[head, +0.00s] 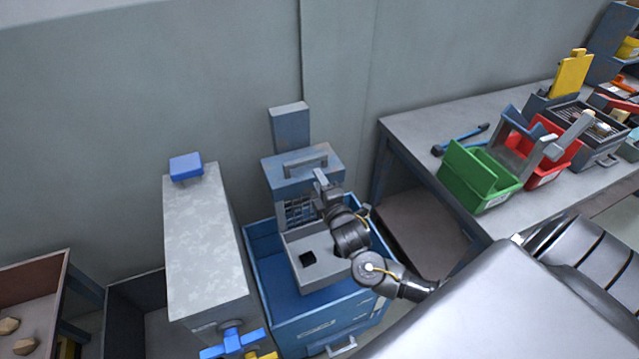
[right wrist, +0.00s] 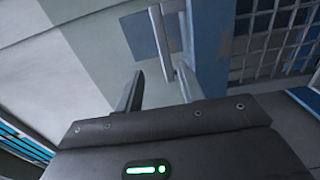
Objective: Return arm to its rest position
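My right arm comes in from the lower right in the head view. Its gripper (head: 322,184) is at the front of a small blue-grey furnace-like unit (head: 275,172) with a grey handle (head: 306,163) and a barred opening (head: 299,211). In the right wrist view the two fingers (right wrist: 158,90) stand apart with nothing seen between them. A pale bar (right wrist: 160,42) is just beyond the fingertips; I cannot tell whether they touch. The bars (right wrist: 275,35) are at the right. My left gripper is not in view.
A tall grey cabinet (head: 205,235) stands left. The workbench (head: 412,126) at right holds a green bin (head: 480,178) and a red bin (head: 548,165).

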